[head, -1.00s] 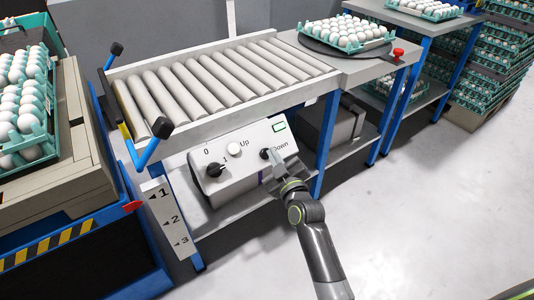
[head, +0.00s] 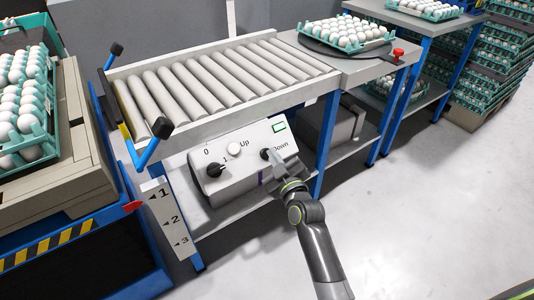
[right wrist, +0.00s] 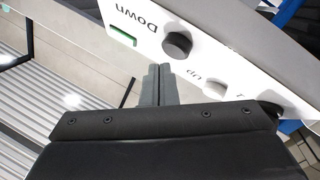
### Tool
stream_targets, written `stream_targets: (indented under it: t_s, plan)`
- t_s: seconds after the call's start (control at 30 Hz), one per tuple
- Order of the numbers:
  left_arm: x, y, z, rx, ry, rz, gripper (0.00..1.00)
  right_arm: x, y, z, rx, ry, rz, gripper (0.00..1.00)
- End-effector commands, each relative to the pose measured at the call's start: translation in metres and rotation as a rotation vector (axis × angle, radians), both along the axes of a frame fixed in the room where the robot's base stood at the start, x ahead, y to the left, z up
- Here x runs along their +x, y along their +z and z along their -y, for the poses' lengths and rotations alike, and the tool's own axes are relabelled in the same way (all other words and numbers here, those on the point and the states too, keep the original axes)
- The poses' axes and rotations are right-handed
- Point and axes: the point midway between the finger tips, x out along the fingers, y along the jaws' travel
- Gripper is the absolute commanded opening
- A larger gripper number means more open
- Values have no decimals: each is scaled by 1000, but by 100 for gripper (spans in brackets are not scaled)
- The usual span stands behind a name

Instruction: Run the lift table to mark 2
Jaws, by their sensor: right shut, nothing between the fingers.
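The lift table (head: 75,215) stands at the left with a blue frame. Its red pointer (head: 132,206) is beside the mark plate (head: 160,205), a little below mark 1 and above mark 2 in the picture. The sloped control box (head: 235,180) has a black rotary knob (head: 215,170) that seems turned to 1, a white Up button (head: 234,149) and a black Down button (head: 265,154). My right gripper (head: 275,160) is shut and empty at the Down button. In the right wrist view its fingertips (right wrist: 157,72) are close to this button (right wrist: 177,45); contact is unclear. My left gripper is out of view.
A roller conveyor (head: 215,85) runs above the control box, with blue handles (head: 155,143) at its left end. Egg trays (head: 50,130) sit on the lift table. Another egg tray (head: 345,50) is on a turntable beside a red button (head: 398,53). The floor at right is clear.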

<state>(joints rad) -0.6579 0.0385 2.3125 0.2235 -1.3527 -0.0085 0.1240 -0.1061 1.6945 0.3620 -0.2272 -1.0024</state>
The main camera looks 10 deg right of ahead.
Motion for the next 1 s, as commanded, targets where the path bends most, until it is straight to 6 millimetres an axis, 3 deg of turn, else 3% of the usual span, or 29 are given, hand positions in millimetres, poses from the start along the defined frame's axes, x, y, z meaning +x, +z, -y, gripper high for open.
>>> stream_targets:
  t_s: [1.0]
  plan:
    - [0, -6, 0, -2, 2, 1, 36, 6, -5, -2, 0, 0, 0, 0]
